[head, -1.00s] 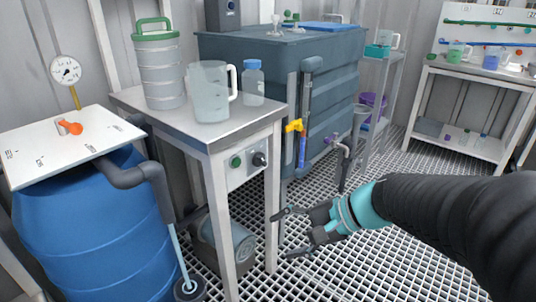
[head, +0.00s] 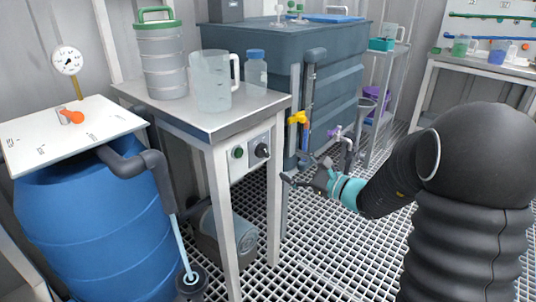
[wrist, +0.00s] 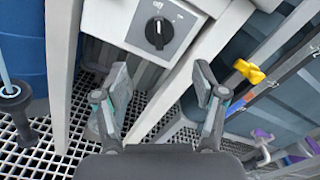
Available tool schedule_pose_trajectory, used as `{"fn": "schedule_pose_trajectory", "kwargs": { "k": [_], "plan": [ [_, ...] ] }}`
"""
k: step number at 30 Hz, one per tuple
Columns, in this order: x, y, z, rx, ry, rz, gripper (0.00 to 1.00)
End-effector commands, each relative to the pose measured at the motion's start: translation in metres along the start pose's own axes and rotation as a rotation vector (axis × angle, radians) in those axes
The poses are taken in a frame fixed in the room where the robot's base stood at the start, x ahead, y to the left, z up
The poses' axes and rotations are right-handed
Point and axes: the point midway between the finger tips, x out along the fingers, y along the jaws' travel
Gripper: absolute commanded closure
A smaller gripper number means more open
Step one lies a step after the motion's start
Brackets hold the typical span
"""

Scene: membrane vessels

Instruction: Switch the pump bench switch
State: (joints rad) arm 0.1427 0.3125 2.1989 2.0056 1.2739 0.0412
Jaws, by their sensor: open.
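The pump bench switch is a black rotary knob (head: 262,150) on a light grey control box (head: 249,156) under the bench top, with a green button (head: 238,153) to its left. In the wrist view the knob (wrist: 159,33) shows at the top, a white mark on its face, ahead of the fingers. My gripper (head: 306,171) is open and empty, to the right of the knob and a little below it, apart from it. In the wrist view my gripper's fingers (wrist: 162,88) are spread below the box.
The bench (head: 210,126) carries a ringed canister (head: 161,62), a clear jug (head: 212,82) and a blue-capped bottle (head: 256,75). A front bench leg (head: 274,209) stands close to the gripper. A yellow valve handle (head: 298,118) is on the pipes behind. A blue barrel (head: 90,215) is at left.

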Motion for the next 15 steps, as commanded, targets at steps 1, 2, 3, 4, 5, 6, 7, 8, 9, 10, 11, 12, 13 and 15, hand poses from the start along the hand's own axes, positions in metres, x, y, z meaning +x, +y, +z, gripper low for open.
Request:
{"fn": "schedule_pose_trajectory", "kwargs": {
  "k": [1,2,3,4,5,6,7,8,9,10,11,12,13,15],
  "plan": [
    [0.011,0.002,0.001,0.001,-0.002,0.005,0.3],
    [0.016,0.002,0.001,0.001,-0.002,0.004,0.3],
    [0.024,0.001,0.001,0.0,-0.002,0.004,0.3],
    [0.029,0.001,0.001,0.0,-0.002,0.005,0.3],
    [0.035,0.002,0.001,0.001,-0.002,0.005,0.3],
    [0.043,0.001,0.001,0.0,-0.002,0.004,0.3],
    [0.048,0.001,0.001,-0.001,-0.001,0.005,0.3],
    [0.053,0.002,0.001,0.0,-0.002,0.005,0.3],
    [0.06,0.001,0.001,0.0,-0.002,0.004,0.3],
    [0.065,0.001,0.001,0.0,-0.002,0.004,0.3],
    [0.069,0.002,0.001,0.0,-0.001,0.005,0.3],
    [0.074,0.001,0.001,-0.001,-0.001,0.003,0.3],
    [0.078,0.001,0.001,-0.001,-0.001,0.003,0.3],
    [0.085,0.001,0.001,0.0,-0.001,0.003,0.3]
  ]
}}
